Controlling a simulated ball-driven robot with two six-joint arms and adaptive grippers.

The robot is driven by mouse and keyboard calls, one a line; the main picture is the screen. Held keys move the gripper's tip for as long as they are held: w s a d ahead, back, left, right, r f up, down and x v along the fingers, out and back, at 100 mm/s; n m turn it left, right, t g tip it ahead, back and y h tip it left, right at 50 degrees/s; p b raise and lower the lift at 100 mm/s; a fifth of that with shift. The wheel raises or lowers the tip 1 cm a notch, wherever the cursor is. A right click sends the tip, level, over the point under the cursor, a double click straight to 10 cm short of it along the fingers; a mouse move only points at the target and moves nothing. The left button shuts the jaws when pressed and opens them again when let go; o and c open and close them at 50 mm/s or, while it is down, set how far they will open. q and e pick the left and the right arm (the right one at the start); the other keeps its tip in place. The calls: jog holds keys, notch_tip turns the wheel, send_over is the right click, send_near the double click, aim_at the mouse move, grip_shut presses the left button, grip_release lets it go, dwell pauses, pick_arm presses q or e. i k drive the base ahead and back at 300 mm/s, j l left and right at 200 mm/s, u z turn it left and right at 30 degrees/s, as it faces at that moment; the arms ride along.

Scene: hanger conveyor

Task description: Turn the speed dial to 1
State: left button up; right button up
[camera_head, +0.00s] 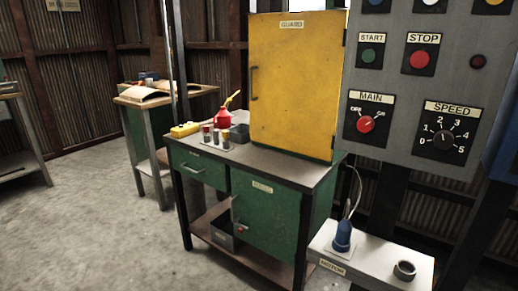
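The speed dial (444,140) is a round black knob on a dark plate on the grey control panel (400,85) at the right. The label SPEED is above it. The numbers 0 to 5 run around it from the left, over the top, to the lower right. The 1 is at its upper left. The knob's pointer is too small to read surely. Neither of my grippers shows in the head view.
A red MAIN knob (366,124), a green START button (369,55) and a red STOP button (419,60) share the panel. A yellow GUARD door (295,85) stands left of it on a green workbench (266,208). A white box (375,262) sits below.

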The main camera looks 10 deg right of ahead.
aim_at(444, 140)
jog(key=z, duration=1.5)
